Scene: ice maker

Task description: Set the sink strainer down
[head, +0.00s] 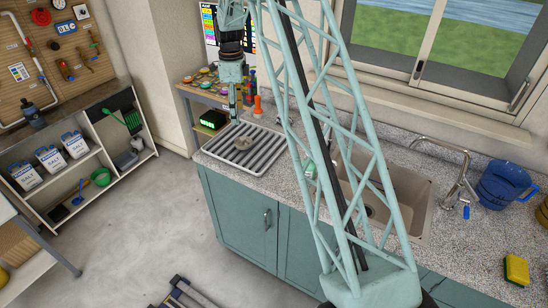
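A small round grey-beige piece that looks like the sink strainer (243,142) lies on the ribbed metal drain tray (262,159) at the left end of the counter. My gripper (235,117) points down just above and slightly left of it, over the tray's back part. The fingers look narrow and close together, seen edge-on and small, so their opening cannot be told. A gap seems to show between fingertips and strainer, but contact cannot be ruled out. The sink (412,193) is to the right, partly hidden behind my lattice arm.
A faucet (457,178), blue pitcher (503,184) and yellow sponge (516,269) are on the right of the counter. An orange-red bottle (257,106) stands behind the tray. A small shelf with colourful lids (207,82) is at the back left. Open floor lies left of the cabinet.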

